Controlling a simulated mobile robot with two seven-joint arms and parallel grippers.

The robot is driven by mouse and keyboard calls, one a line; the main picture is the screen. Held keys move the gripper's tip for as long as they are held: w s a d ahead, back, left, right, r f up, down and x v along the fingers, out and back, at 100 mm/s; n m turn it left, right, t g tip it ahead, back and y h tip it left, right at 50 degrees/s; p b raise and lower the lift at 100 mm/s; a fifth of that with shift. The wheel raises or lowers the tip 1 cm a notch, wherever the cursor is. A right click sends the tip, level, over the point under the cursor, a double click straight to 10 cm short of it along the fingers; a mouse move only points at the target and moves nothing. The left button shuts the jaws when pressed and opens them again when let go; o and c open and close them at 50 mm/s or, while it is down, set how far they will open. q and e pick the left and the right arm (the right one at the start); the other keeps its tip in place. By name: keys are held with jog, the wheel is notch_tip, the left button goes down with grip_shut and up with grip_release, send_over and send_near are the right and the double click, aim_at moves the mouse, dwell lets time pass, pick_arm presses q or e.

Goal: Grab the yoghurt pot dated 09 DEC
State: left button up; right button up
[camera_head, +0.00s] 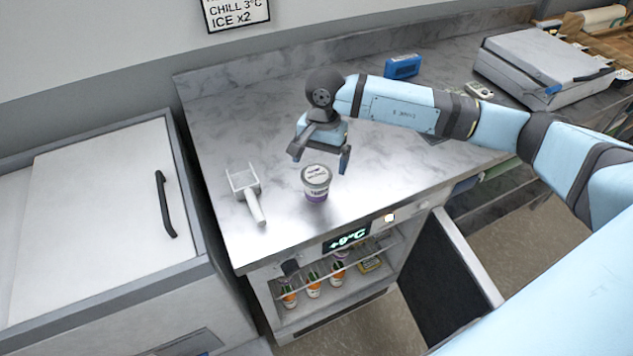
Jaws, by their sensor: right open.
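A yoghurt pot (316,183) with a pale printed lid and a purple band stands upright on the grey marbled counter (225,120). The print on its lid is too small to read, so I cannot tell its date. My right gripper (319,164) is open, pointing down just above and behind the pot, with one finger to each side. Whether the fingers touch it I cannot tell. My left gripper is not in view.
A white scoop (249,193) lies left of the pot. The fridge door (447,270) hangs open below the counter, with several bottles (312,284) and a yellow pack (370,264) inside. A blue box (402,67) and a grey case (545,65) stand further back.

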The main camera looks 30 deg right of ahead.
aim_at(316, 173)
jog(key=f, duration=0.1)
jog(key=f+p, duration=0.1)
jog(key=a+f, duration=0.1)
jog(key=f, duration=0.1)
jog(key=shift+s, duration=0.25)
jog(key=shift+f, duration=0.5)
jog(key=shift+a, duration=0.1)
jog(key=c, duration=0.9)
jog(key=shift+r, duration=0.15)
